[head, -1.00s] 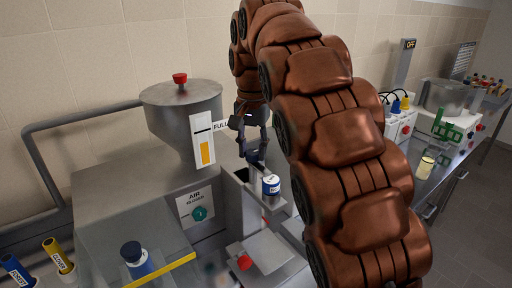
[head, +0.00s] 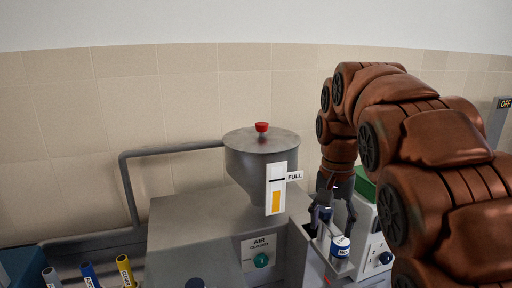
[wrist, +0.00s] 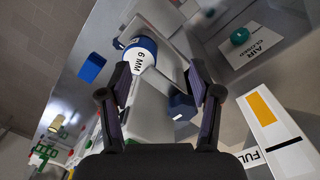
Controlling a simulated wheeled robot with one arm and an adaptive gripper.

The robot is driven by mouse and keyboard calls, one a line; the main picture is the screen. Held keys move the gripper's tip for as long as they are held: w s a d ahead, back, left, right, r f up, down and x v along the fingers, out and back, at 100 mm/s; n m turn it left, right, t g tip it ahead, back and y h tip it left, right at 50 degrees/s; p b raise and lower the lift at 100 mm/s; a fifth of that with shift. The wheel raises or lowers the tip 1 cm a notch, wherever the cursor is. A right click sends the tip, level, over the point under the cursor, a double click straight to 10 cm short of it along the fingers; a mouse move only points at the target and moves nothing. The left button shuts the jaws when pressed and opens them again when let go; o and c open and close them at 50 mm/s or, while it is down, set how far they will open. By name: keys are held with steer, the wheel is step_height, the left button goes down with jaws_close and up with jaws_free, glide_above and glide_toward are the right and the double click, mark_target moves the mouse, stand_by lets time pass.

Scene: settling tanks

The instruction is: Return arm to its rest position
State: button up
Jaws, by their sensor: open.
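My gripper (head: 333,220) hangs fingers-down at the end of my brown segmented arm, just right of the metal hopper. In the wrist view its two fingers (wrist: 158,88) are apart, with nothing clearly held. A white jar with a blue band (head: 340,248) stands on a narrow ledge just below and right of the gripper. In the wrist view this jar (wrist: 139,58), labelled "6 MM", lies beyond the fingertips. A dark blue block-like piece (wrist: 182,106) shows near the right finger; I cannot tell if they touch.
The hopper (head: 262,158) has a red knob and a "FULL" gauge (head: 277,188). Its grey housing carries an "AIR CLOSED" panel (head: 259,252). A pipe rail (head: 126,185) runs left along the wall. Blue and yellow tubes (head: 89,275) stand at lower left. A white unit (head: 372,240) stands right.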

steer(key=s+f+n+p, duration=0.1)
steer(key=s+f, duration=0.2)
steer(key=s, duration=0.6)
steer(key=s+f+n+p, duration=0.1)
steer(key=s+f, duration=0.3)
steer(key=s, duration=0.6)
steer(key=s+f+n+g+p, duration=0.1)
steer(key=s+f+n, duration=0.2)
steer(key=s, duration=0.6)
steer(key=shift+s+d+f, duration=0.25)
steer(key=shift+d+f, duration=0.1)
steer(key=shift+f, duration=0.25)
